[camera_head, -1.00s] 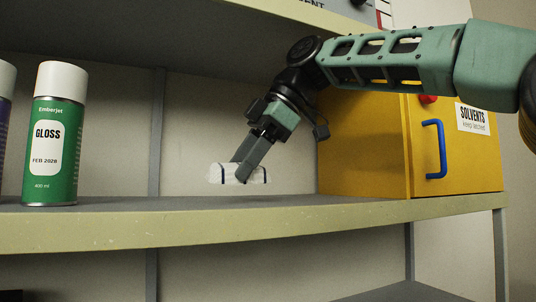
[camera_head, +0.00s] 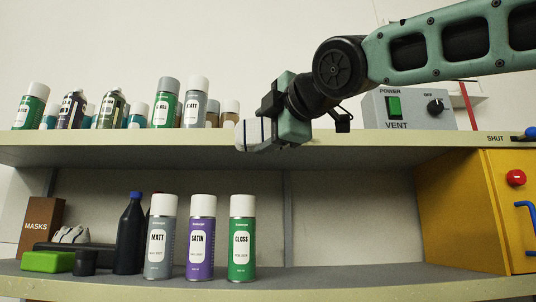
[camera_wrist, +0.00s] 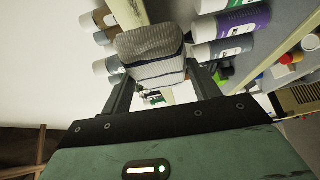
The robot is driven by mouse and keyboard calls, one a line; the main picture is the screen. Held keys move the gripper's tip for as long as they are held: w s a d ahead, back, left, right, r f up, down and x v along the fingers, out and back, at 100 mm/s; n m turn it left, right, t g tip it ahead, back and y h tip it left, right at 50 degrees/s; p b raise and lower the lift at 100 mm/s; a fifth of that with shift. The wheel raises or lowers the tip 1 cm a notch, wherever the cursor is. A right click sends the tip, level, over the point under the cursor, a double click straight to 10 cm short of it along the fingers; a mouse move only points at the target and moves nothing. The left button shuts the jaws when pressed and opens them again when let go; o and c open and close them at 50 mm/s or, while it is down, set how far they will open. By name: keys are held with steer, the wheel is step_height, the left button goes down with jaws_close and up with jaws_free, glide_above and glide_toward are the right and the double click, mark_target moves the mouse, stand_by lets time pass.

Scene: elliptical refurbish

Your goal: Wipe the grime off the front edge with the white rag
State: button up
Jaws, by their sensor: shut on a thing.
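My gripper (camera_head: 262,140) is shut on the white rag (camera_head: 252,132), a folded cloth with dark stripes. It is up at the front edge of the upper shelf (camera_head: 110,138), near the middle of the head view. Whether the rag touches the edge I cannot tell. In the wrist view the rag (camera_wrist: 152,45) looks grey and ribbed, held between both fingers. The pale yellow-green front edge of the lower shelf (camera_head: 330,288) runs below. No clear grime shows on either edge; the part behind the rag and gripper is hidden.
Several spray cans, one green (camera_head: 165,103), stand on the upper shelf left of my gripper. A grey VENT box (camera_head: 408,108) stands to the right. Below are matt, satin and gloss cans (camera_head: 241,240), a dark bottle (camera_head: 129,235) and a yellow cabinet (camera_head: 465,215).

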mark_target(262, 131)
steer(key=shift+s+a+r+n, duration=0.3)
steer(key=shift+s+a+r, duration=0.05)
steer(key=shift+s+r, duration=0.3)
steer(key=w+p, duration=0.3)
steer(key=shift+w+r, duration=0.15)
steer(key=shift+w, duration=0.15)
steer(key=shift+w+f+p, duration=0.2)
steer(key=shift+w+p, duration=0.8)
steer(key=shift+w, duration=0.15)
steer(key=shift+w+d+p, duration=0.1)
steer(key=shift+w+p, duration=0.85)
steer(key=shift+p, duration=0.1)
steer(key=shift+d+r+p, duration=0.25)
steer(key=shift+d+p, duration=0.15)
steer(key=shift+p, duration=0.45)
steer(key=d+p, duration=0.1)
steer(key=p, duration=0.1)
steer(key=d+p, duration=0.1)
steer(key=p, duration=0.1)
steer(key=shift+s+d+f, duration=0.1)
steer(key=shift+d+f, duration=0.1)
steer(key=shift+d, duration=0.15)
